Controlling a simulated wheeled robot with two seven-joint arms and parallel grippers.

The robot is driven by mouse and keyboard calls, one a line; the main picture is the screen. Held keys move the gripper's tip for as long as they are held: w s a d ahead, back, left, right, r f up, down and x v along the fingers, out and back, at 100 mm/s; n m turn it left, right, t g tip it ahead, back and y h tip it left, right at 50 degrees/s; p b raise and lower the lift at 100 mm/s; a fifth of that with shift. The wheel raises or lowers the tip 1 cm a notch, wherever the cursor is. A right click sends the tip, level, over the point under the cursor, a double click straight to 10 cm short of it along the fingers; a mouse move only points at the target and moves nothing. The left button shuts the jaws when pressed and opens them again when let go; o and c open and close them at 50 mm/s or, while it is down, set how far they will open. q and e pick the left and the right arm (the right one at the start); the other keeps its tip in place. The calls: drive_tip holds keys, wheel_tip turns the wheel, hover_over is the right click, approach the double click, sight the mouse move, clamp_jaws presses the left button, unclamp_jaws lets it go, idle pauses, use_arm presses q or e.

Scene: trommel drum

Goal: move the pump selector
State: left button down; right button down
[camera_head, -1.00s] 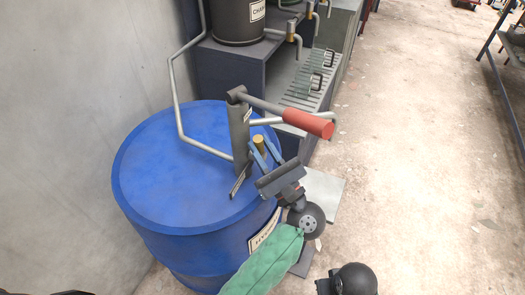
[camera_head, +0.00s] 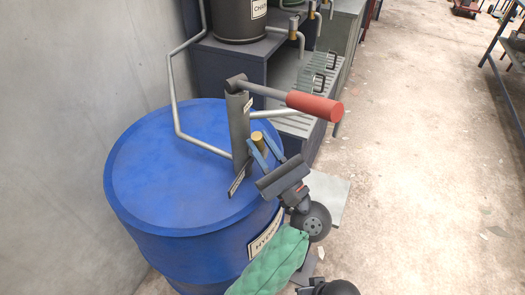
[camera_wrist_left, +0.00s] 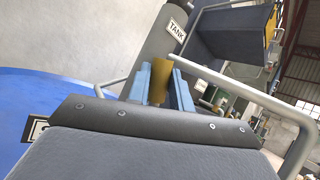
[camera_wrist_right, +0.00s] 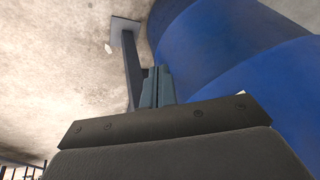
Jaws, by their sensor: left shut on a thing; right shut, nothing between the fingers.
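The hand pump stands on the lid of the blue drum (camera_head: 160,165). It has a grey upright body (camera_head: 238,130) and a long handle with a red grip (camera_head: 314,105). A short brass piece, which looks like the pump selector (camera_head: 258,139), is beside the body. My left gripper (camera_head: 264,147) is shut on this piece with its blue fingers on either side. In the left wrist view the brass selector (camera_wrist_left: 160,82) shows between the fingers, near a plate reading "TANK". My right gripper (camera_wrist_right: 158,88) is shut and empty, low beside the drum wall.
A bent silver pipe (camera_head: 174,100) rises from the pump beside the grey wall. A dark bench (camera_head: 235,68) with a labelled dark container (camera_head: 238,18) stands behind the drum. A metal frame table (camera_head: 508,75) is at the far right. The concrete floor (camera_head: 420,150) between is open.

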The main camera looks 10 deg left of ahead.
use_arm(q)
drive_tip(key=shift+s+f+n+y+b, duration=0.1)
drive_tip(key=shift+f+n+y+b, duration=0.35)
drive_tip(key=shift+b, duration=0.5)
drive_tip(key=shift+s+n+g+y+b, duration=0.15)
drive_tip(key=shift+n+g+y+b, duration=0.35)
drive_tip(key=shift+b, duration=0.6)
drive_tip(key=shift+s+a+f+n+g+y+b, duration=0.15)
drive_tip(key=shift+n+g+y+b, duration=0.25)
drive_tip(key=shift+n+b, duration=0.55)
drive_tip(key=shift+s+r+n+g+y+b, duration=0.1)
drive_tip(key=shift+n+g+y+b, duration=0.35)
drive_tip(key=shift+b, duration=0.95)
drive_tip(key=shift+s+a+f+n+g+y+b, duration=0.15)
drive_tip(key=shift+n+g+y+b, duration=0.2)
drive_tip(key=shift+n+b, duration=0.6)
use_arm(e)
drive_tip(key=a+f+t, duration=0.2)
drive_tip(key=f, duration=1.5)
drive_tip(key=a+f+t, duration=0.1)
drive_tip(key=f, duration=1.6)
drive_tip(key=shift+w+a+f+m+t+y, duration=0.3)
drive_tip(key=shift+w+a+m+t+y, duration=0.05)
drive_tip(key=shift+w+m+t+y, duration=0.1)
use_arm(q)
drive_tip(key=shift+d+r, duration=0.1)
drive_tip(key=c, duration=1.3)
unclamp_jaws()
drive_tip(key=shift+o, duration=0.2)
